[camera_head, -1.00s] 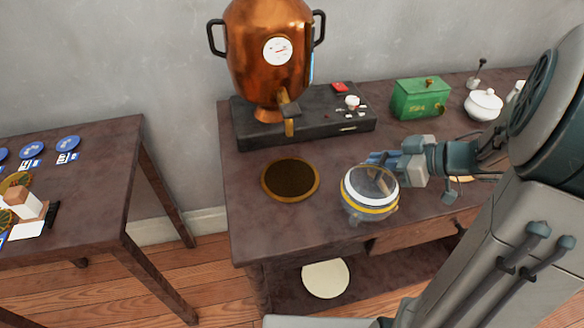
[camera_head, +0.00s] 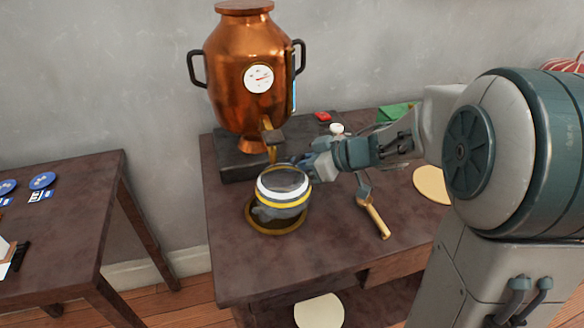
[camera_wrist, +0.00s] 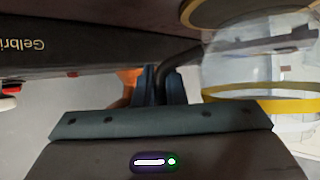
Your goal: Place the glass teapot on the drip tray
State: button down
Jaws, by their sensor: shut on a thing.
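The glass teapot (camera_head: 283,211), clear with a yellow band and a white band near its top, is over the drip tray in the head view. The drip tray (camera_head: 252,222) is a dark disc with a gold rim, mostly hidden behind the teapot. My gripper (camera_head: 304,166) is shut on the teapot's dark handle, behind and right of its body. In the upside-down wrist view the handle (camera_wrist: 180,56) runs between the fingers, with the teapot (camera_wrist: 250,65) at right and the tray rim (camera_wrist: 187,14) near its bottom. I cannot tell whether they touch.
A copper urn (camera_head: 247,75) stands on a black base (camera_head: 240,166) behind the tray, its spout close to the teapot and my gripper. A wooden-handled tool (camera_head: 375,219) and a cream disc (camera_head: 433,185) are to the right. The table's front (camera_head: 235,280) is clear.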

jog(key=b+x, duration=0.1)
jog(key=x, duration=0.1)
jog(key=shift+w+a+f, duration=0.15)
jog(key=shift+a+f, duration=0.05)
jog(key=shift+d+f, duration=0.1)
jog(key=shift+f, duration=0.05)
jog(key=c, duration=1.8)
grip_release()
jog(key=shift+d+r, duration=0.15)
jog(key=shift+r, duration=0.15)
jog(key=shift+f+p+v, duration=0.2)
jog(key=shift+p+v, duration=1.85)
jog(key=shift+v, duration=3.8)
